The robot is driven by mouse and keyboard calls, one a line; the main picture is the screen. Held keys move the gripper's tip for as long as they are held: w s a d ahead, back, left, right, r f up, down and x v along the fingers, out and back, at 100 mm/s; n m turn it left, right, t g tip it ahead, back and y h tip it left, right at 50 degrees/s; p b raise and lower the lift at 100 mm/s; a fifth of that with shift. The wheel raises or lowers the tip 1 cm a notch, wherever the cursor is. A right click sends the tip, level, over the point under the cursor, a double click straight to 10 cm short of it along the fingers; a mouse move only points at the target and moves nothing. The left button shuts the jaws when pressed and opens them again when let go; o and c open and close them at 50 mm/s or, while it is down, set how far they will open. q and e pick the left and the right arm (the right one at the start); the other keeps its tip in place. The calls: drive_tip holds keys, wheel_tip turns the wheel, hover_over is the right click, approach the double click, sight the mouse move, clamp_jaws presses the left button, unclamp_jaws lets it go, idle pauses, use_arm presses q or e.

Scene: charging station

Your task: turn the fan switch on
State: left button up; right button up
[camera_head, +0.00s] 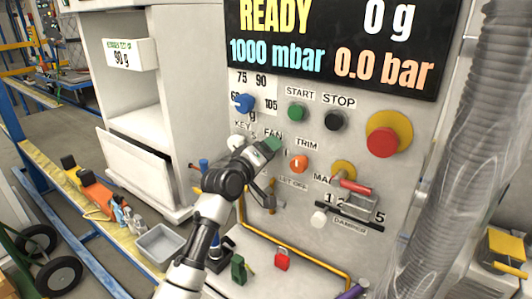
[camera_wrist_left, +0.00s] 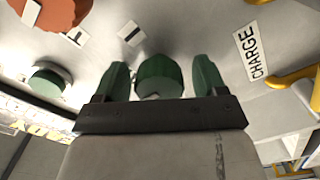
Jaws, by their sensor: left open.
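The FAN label (camera_head: 273,134) is on the grey panel in the head view, just above my left gripper (camera_head: 262,151), which hides most of the switch there. In the left wrist view a round dark green knob, which I take for the fan switch (camera_wrist_left: 160,76), sits between the two green fingers of my left gripper (camera_wrist_left: 160,80). The fingers are apart, one on each side of the knob, with a narrow gap on both sides. I cannot tell the knob's on or off position. My right gripper is not in view.
Nearby on the panel are the orange TRIM knob (camera_head: 299,163), green START button (camera_head: 297,111), black STOP button (camera_head: 335,120) and red emergency button (camera_head: 383,142). A red-handled lever (camera_head: 355,187) is lower right. A ribbed hose (camera_head: 470,150) hangs at the right.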

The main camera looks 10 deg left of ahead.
use_arm(q)
drive_tip(key=c, duration=0.9)
drive_tip(key=shift+m, duration=0.4)
drive_tip(key=m, duration=0.4)
drive_tip(key=shift+p, duration=0.35)
drive_tip(key=m+p, duration=0.1)
drive_tip(key=m, duration=0.3)
drive_tip(key=shift+m, duration=0.3)
drive_tip(key=m+p, duration=0.1)
drive_tip(key=m, duration=0.3)
drive_tip(key=shift+r+p, duration=0.1)
drive_tip(key=shift+p, duration=0.2)
drive_tip(key=shift+d+m+p, duration=0.1)
drive_tip(key=shift+m+p, duration=0.6)
drive_tip(key=shift+m, duration=1.5)
